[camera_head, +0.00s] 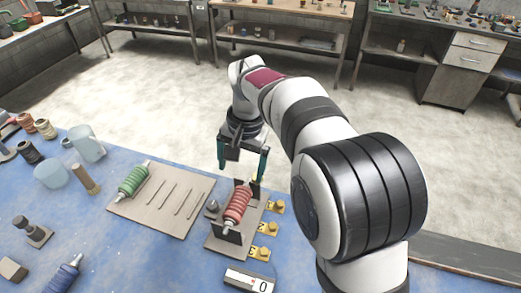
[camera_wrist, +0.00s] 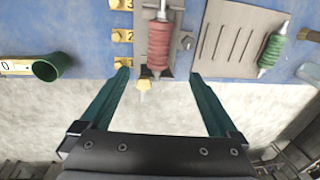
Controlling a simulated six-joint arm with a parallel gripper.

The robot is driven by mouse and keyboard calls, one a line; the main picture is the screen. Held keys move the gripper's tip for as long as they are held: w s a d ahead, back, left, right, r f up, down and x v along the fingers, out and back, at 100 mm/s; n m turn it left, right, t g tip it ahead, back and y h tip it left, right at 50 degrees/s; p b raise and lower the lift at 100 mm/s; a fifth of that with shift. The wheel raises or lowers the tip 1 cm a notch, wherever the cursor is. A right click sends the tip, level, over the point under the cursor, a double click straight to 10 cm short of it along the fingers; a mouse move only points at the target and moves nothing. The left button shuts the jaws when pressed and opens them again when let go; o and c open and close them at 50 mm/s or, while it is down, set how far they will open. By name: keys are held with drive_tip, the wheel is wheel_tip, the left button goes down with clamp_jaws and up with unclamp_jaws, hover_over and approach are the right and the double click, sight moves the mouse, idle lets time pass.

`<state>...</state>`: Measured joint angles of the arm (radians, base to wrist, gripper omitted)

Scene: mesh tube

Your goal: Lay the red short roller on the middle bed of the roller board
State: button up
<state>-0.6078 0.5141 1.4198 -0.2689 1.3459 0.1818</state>
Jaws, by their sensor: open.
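The red short roller (camera_head: 238,206) lies in a small stand (camera_head: 219,243) with dark upright end plates. The flat grey roller board (camera_head: 140,218) is left of the stand. A green roller (camera_head: 133,181) lies at its left end, and several thin strips right of that are bare, including its middle part. My gripper (camera_head: 242,172) is open and empty at the far end of the red roller. In the wrist view, its dark green fingers (camera_wrist: 159,73) are spread to either side of that end.
Yellow numbered tags with knobs (camera_head: 268,227) line the stand's right side. A blue roller (camera_head: 64,276), a pale jug (camera_head: 87,144), a brown-handled brush (camera_head: 87,180) and spools (camera_head: 45,128) are at left.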

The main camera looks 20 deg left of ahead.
sight(239, 199)
drive_tip(key=f, duration=0.4)
drive_tip(key=a+f, duration=0.1)
drive_tip(key=f, duration=0.9)
drive_tip(key=shift+a, duration=0.2)
clamp_jaws()
